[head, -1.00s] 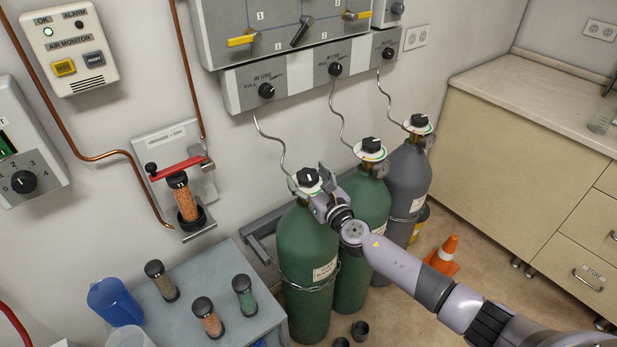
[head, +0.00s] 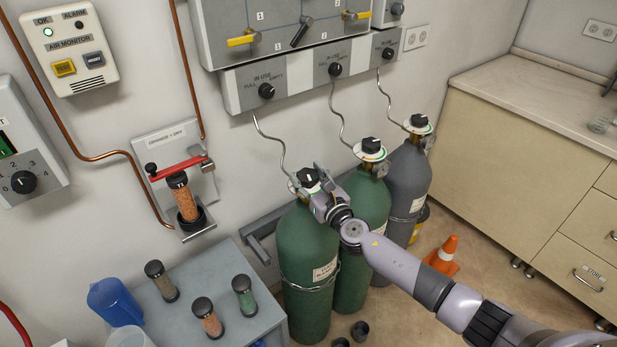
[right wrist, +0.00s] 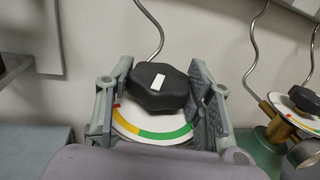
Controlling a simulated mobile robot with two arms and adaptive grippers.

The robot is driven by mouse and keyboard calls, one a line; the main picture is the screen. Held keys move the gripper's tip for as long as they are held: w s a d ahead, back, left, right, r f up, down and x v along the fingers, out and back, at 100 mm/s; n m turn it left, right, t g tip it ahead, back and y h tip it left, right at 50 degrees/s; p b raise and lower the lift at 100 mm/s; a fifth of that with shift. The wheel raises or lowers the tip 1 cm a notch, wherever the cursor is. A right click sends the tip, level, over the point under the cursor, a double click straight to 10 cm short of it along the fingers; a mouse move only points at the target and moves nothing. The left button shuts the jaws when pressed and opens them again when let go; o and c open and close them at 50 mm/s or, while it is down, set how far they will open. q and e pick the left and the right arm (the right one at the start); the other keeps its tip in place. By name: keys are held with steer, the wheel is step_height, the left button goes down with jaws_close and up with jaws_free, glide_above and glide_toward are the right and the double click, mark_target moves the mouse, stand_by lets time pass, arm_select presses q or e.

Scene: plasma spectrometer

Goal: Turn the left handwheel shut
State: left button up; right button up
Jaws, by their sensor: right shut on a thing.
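The left handwheel (head: 306,175) is a black knob with a white mark, on top of the left green cylinder (head: 306,250). In the right wrist view the handwheel (right wrist: 158,90) sits above a white disc (right wrist: 150,127) with red, yellow and green bands on its rim. My right gripper (head: 312,187) is at this knob, its arm coming in from the lower right. In the right wrist view the fingers of the gripper (right wrist: 160,80) stand on either side of the knob and are shut on it. The white mark points towards the wall. My left gripper is not in view.
A second green cylinder (head: 362,240) and a grey cylinder (head: 408,185) stand close on the right, each with a black handwheel. A thin bent tube (head: 275,140) rises behind the left one. A grey table (head: 180,320) with several small columns is at the lower left.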

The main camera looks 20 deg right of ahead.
steer(key=shift+c, duration=0.4)
steer(key=shift+a+r+m+h+p, duration=0.1)
steer(key=shift+a+m+h+p, duration=0.05)
steer(key=shift+m+h+p, duration=1.15)
steer(key=shift+h, duration=0.9)
steer(key=m+h, duration=0.2)
steer(key=shift+a+h, duration=0.1)
steer(key=shift+h, duration=0.3)
steer(key=m+h, duration=0.1)
steer(key=m+h+b, duration=0.1)
steer(key=shift+f+g+h, duration=0.25)
steer(key=shift+g+h, duration=0.05)
steer(key=shift+g, duration=0.1)
steer(key=shift+m+g+h+b, duration=0.5)
steer(key=shift+m+h, duration=0.2)
steer(key=shift+h, duration=0.5)
steer(key=m+g+h+b, duration=0.2)
steer(key=shift+h, duration=0.4)
steer(key=shift+m, duration=0.3)
steer(key=shift+d+r+g+h, duration=0.1)
steer(key=shift+d+g+h, duration=0.1)
steer(key=shift+g+h, duration=0.1)
